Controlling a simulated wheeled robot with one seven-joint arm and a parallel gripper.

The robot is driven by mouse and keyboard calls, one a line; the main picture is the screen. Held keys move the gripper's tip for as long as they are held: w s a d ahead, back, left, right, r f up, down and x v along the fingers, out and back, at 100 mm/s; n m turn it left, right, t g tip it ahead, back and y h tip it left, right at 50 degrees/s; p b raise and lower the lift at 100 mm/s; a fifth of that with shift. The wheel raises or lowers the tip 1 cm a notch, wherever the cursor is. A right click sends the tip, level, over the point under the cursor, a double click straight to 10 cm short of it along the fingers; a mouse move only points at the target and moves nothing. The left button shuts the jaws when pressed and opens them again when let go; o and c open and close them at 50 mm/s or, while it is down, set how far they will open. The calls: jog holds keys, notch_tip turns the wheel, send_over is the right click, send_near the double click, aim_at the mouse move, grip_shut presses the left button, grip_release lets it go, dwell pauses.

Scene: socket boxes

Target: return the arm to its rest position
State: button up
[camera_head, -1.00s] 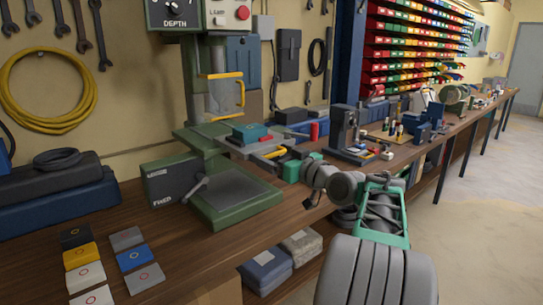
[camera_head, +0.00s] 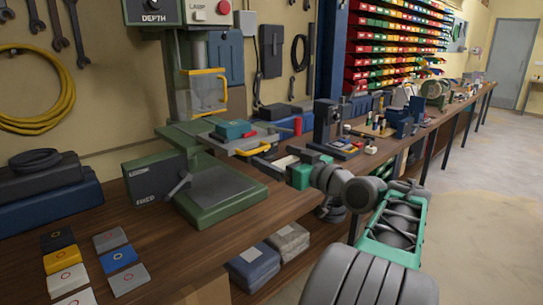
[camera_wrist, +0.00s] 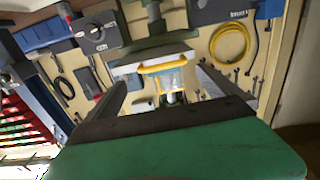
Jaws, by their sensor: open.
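My arm (camera_head: 392,225) reaches forward from the lower right of the head view, bent at a green link, with its grey joints over the front edge of the bench. My gripper (camera_wrist: 162,75) is open in the wrist view, its two dark fingers spread apart with nothing between them. Its green body fills the bottom of that view. In the head view, the green gripper end is beside the drill press, and its fingertips are hard to make out. The drill press (camera_head: 215,190) shows beyond the fingers in the wrist view, tilted.
The wooden bench (camera_head: 150,235) runs to the far right, carrying several coloured boxes (camera_head: 118,258) at front left and tools farther along. Wrapped packs (camera_head: 254,265) lie below it. The concrete floor (camera_head: 480,200) on the right is clear.

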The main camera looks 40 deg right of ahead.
jog(key=w+a+f+g+p, duration=0.1)
jog(key=a+f+g+p, duration=0.35)
jog(key=a, duration=0.65)
jog(key=w+a+f+g+p, duration=0.25)
jog(key=a+g+p, duration=0.2)
jog(key=a, duration=0.55)
jog(key=s+a+f+g+p, duration=0.3)
jog(key=s+a, duration=0.1)
jog(key=s, duration=0.5)
jog(key=s+a+f+g+h+p, duration=0.1)
jog(key=s+a+f+g+p, duration=0.1)
jog(key=s, duration=0.7)
jog(key=a+f+p, duration=0.1)
jog(key=a, duration=0.1)
jog(key=shift+a+f+m+g+h, duration=0.3)
jog(key=shift+a+m+g, duration=0.05)
jog(key=shift+m+g, duration=0.05)
